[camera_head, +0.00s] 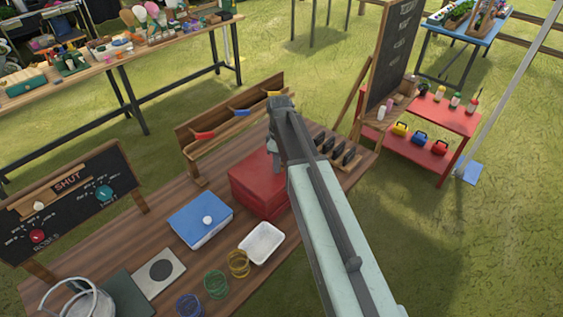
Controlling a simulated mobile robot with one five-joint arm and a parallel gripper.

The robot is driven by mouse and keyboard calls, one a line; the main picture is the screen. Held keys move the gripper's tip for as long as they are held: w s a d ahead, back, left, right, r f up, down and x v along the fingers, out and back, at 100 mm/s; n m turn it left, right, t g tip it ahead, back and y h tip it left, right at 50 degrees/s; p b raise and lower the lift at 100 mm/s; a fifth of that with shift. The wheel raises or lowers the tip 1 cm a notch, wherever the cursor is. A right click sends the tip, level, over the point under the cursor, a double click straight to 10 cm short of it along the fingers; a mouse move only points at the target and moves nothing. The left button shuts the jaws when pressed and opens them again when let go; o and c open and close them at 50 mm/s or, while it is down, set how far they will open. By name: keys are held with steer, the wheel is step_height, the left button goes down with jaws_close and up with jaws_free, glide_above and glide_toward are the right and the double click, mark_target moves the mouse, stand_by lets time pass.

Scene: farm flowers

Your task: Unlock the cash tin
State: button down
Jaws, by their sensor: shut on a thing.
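The red box (254,188), which looks like the cash tin, stands on the wooden table with its lid down. My arm comes in from the lower right and covers the box's right side. My gripper (276,168) points down at the right part of the red box. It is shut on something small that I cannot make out. Whether it touches the box cannot be told. Any lock or key is hidden or too small to see.
A blue-lidded box (200,220) with a white knob, a white tray (261,243) and several coloured rings lie in front. A wooden rack (228,117) with coloured clips stands behind. Dark upright items in a holder (345,154) stand right of my arm. A "SHUT" board (72,205) is at left.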

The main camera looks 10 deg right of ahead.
steer(key=m, duration=0.4)
steer(key=shift+w, duration=0.1)
steer(key=m, duration=0.4)
steer(key=shift+m, duration=0.4)
steer(key=m, duration=0.4)
steer(key=shift+m, duration=2.5)
steer(key=c, duration=0.9)
jaws_free()
